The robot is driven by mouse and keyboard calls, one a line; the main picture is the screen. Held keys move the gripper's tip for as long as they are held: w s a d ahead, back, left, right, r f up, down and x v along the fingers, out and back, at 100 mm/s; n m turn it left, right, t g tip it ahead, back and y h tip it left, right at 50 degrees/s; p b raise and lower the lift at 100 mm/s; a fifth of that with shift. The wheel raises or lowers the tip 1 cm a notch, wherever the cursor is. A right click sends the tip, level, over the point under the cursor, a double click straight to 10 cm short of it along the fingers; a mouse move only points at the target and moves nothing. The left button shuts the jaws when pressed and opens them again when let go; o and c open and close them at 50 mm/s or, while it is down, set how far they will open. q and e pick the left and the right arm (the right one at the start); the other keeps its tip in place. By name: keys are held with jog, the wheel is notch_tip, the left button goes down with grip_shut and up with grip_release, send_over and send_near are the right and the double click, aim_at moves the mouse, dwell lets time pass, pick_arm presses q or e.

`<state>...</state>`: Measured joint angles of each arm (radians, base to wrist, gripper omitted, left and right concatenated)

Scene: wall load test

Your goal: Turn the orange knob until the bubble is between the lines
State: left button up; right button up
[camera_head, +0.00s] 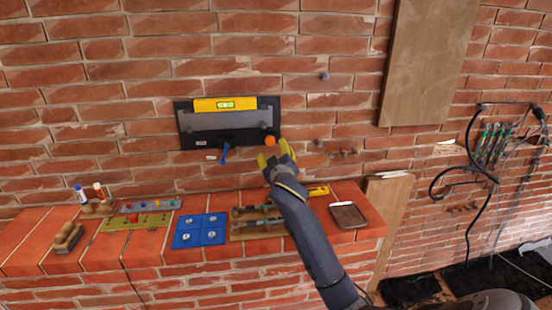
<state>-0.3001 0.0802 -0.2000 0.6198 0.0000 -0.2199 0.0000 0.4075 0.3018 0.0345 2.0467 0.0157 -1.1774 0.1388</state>
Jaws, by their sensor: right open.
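The orange knob (270,140) sits at the lower right of a dark panel (189,131) on the brick wall. A yellow spirit level (203,105) is along the panel's top edge, with a green vial (225,105) in its middle. The bubble and its lines are too small to tell apart. A blue lever (225,152) hangs from the panel's lower edge. My right gripper (273,158), with yellow fingers, is open just below and right of the knob. I cannot tell whether it touches the knob. My left gripper is not in view.
A brick ledge (45,262) below holds a blue tile board (200,231), a green strip (136,222), a grey strip (150,204), a brush (66,238) and a brown tray (348,215). A wooden board (428,62) and cables (470,130) are at the right.

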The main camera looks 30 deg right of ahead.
jog(key=shift+v, duration=1.75)
